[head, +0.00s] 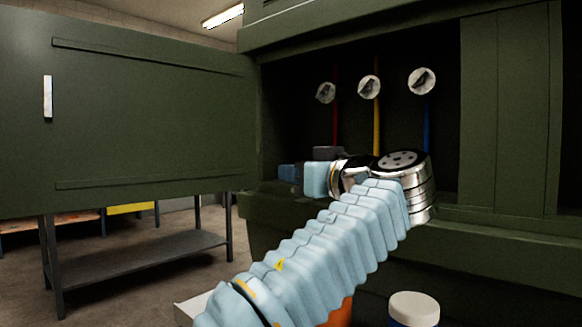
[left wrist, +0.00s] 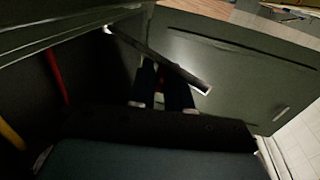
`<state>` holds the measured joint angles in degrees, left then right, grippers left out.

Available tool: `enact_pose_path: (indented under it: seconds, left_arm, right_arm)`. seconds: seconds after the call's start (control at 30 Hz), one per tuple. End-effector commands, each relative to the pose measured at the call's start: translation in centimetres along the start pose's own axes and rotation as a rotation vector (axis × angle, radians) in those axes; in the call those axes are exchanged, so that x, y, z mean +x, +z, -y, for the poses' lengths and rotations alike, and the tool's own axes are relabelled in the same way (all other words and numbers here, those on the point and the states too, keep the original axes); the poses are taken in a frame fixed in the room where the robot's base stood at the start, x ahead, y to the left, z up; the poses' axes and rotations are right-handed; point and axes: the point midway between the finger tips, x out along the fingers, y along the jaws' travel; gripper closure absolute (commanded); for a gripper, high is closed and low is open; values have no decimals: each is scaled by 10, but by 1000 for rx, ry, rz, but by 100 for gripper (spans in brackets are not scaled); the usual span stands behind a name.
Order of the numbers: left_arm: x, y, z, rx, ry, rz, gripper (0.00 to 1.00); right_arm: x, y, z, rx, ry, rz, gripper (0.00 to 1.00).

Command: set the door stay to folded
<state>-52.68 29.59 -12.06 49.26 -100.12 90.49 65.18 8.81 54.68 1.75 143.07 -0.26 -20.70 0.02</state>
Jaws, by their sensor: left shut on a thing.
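The door stay (left wrist: 160,60) is a dark bar with pale ends in the left wrist view. It slants from the cabinet's upper edge towards the open door. My left gripper (left wrist: 165,80) has its two dark fingers at the middle of this bar and is shut on it. In the head view my left arm reaches up into the cabinet opening, and its wrist hides the fingertips and the stay. The green door (head: 150,120) stands wide open at the left, with a pale handle (head: 47,97). My right gripper is not in view.
Inside the cabinet, red, yellow (head: 376,120) and blue cables hang below three round pale fittings (head: 369,87). The cabinet's lower ledge (head: 490,228) runs under my wrist. A dark metal table (head: 170,255) stands below the door. A white-lidded container (head: 414,308) is at the bottom.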

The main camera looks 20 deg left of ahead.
Motion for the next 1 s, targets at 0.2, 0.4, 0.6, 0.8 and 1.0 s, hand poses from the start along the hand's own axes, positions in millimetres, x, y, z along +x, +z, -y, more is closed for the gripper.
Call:
enact_pose_path:
  seconds: [0.2,0.4,0.6,0.8,1.0]
  left_arm:
    - [-2,-2,0,-1,-71,-1,100]
    - [-2,-1,0,0,-95,0,100]
    - [-2,-1,0,-1,-97,-1,100]
    - [-2,-1,0,-1,-97,-1,77]
    - [-2,0,0,0,-97,-1,60]
  right_arm:
    - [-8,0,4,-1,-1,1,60]
    - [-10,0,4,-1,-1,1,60]
    - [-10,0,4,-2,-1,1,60]
    - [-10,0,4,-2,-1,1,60]
    - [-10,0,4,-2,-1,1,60]
